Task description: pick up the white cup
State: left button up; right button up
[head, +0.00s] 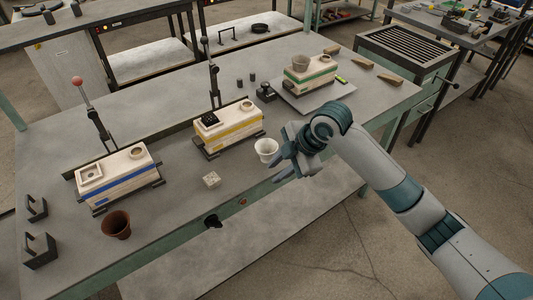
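The white cup (266,151) stands upright on the grey table, near its front edge and right of the middle. My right gripper (282,158) is just to the right of the cup, with its fingers pointing left toward it. Its fingers look spread apart, with nothing held between them. Whether a finger touches the cup is hard to tell from this angle. My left gripper is not in view.
A brown cup (116,225) stands at the front left. A small pale block (211,180) lies left of the white cup. Behind are the yellow-striped mould (228,128), the blue-striped mould (118,175) and the green-striped mould (310,75).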

jog(key=w+d+r+n+h, duration=0.1)
jog(key=w+d+r+n, duration=0.15)
jog(key=r, duration=0.55)
jog(key=w+d+r+n+h, duration=0.1)
jog(key=w+d+r+n, duration=0.2)
jog(key=r, duration=0.4)
jog(key=p, duration=0.2)
send_near(275, 150)
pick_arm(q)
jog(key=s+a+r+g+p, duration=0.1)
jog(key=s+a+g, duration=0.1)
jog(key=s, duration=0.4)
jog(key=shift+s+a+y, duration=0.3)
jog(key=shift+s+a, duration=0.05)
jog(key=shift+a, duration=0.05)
pick_arm(e)
jog(key=f, duration=0.2)
jog(key=f+n, duration=0.1)
jog(key=shift+w+a+f, duration=0.25)
jog(key=shift+w+f, duration=0.05)
jog(key=shift+f, duration=0.05)
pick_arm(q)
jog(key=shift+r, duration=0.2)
